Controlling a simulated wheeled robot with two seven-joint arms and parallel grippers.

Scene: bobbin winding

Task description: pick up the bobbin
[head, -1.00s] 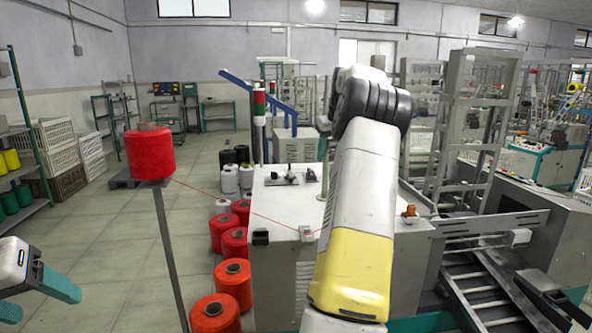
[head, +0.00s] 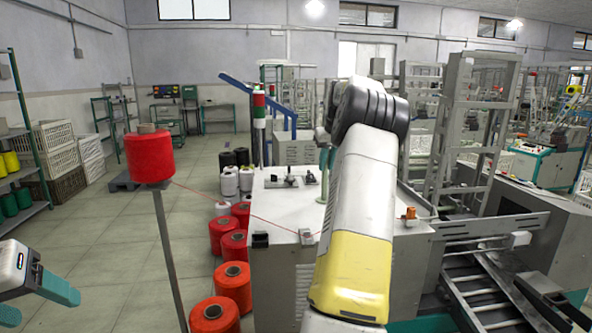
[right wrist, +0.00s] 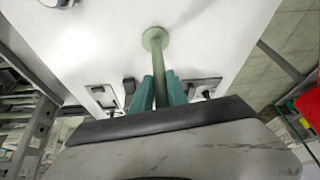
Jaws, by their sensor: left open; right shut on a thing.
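The bobbin (right wrist: 155,42) is a slim pale-green rod with a round flange at its far end. My right gripper (right wrist: 158,88) has its teal fingers closed on either side of the rod in the right wrist view. The flange shows against the white machine top (right wrist: 210,30); I cannot tell if it touches it. In the head view the green bobbin (head: 323,185) shows just left of my right arm, which hides most of that gripper. My left gripper (head: 48,308) is open and empty at the lower left.
A red yarn cone (head: 150,158) sits on a stand at the left, with a thread running to the white machine (head: 285,210). Several red cones (head: 232,280) stand on the floor beside the machine. A metal conveyor frame (head: 490,290) lies at the right.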

